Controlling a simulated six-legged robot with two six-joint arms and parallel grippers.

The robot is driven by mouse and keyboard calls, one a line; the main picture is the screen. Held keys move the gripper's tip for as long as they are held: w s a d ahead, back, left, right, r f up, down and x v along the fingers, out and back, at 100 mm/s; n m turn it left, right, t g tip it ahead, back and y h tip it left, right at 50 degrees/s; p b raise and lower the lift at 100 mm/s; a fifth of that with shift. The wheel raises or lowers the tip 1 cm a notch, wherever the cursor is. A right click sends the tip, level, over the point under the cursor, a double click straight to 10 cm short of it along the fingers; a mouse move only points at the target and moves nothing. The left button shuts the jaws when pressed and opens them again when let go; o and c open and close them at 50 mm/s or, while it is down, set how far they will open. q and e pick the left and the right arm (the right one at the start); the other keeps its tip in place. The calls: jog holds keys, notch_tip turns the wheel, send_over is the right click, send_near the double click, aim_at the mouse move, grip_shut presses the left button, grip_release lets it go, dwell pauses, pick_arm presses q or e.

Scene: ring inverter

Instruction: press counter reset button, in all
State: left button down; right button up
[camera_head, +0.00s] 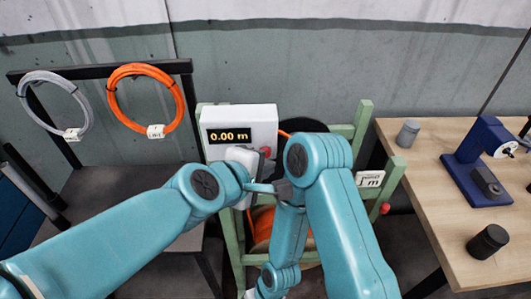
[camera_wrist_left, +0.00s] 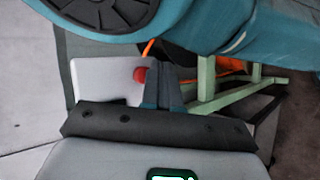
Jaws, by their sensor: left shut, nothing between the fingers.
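The white counter box (camera_head: 248,116) stands on the green frame, and its display (camera_head: 229,136) reads 0.00 m. The red reset button (camera_head: 265,152) is at the box's lower right; it also shows in the left wrist view (camera_wrist_left: 140,74). My left gripper (camera_head: 268,188) is shut and empty, just below the button in the head view. In the left wrist view its fingers (camera_wrist_left: 163,82) are together, with the button just left of them. I cannot tell whether they touch it. My right arm covers part of the frame; its gripper does not show.
An orange cable ring (camera_head: 111,93) and a grey cable ring (camera_head: 85,112) hang on a black rack at left. My right arm is close beside my left gripper.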

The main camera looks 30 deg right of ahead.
pick_arm(q)
jog(key=shift+s+a+b, duration=0.1)
jog(key=shift+s+a, duration=0.35)
jog(key=shift+s, duration=0.3)
jog(key=shift+s+a+b, duration=0.1)
jog(key=shift+s+a, duration=0.3)
jog(key=shift+s, duration=0.3)
jog(key=shift+s+a+b, duration=0.1)
jog(key=shift+s+a, duration=0.35)
jog(key=shift+s, duration=0.3)
jog(key=shift+w, duration=0.1)
jog(key=w+a+f+n+y, duration=0.25)
jog(key=w+a+f, duration=0.25)
jog(key=a+f, duration=0.5)
jog(key=w+a+f+n+y, duration=0.25)
jog(key=w+a+f, duration=0.45)
jog(key=f, duration=0.5)
jog(key=s+a+f+g+y, duration=0.1)
jog(key=s+a+f+g, duration=0.1)
jog(key=s+a+f, duration=0.4)
jog(key=s+a+f+g+y, duration=0.1)
jog(key=s+a+f, duration=0.3)
jog(key=a+f, duration=0.35)
jog(key=s+a+f+m+g, duration=0.1)
jog(key=s+f+m, duration=0.4)
jog(key=s+m, duration=0.4)
jog(key=shift+s+a+f, duration=0.2)
jog(key=shift+a+f, duration=0.15)
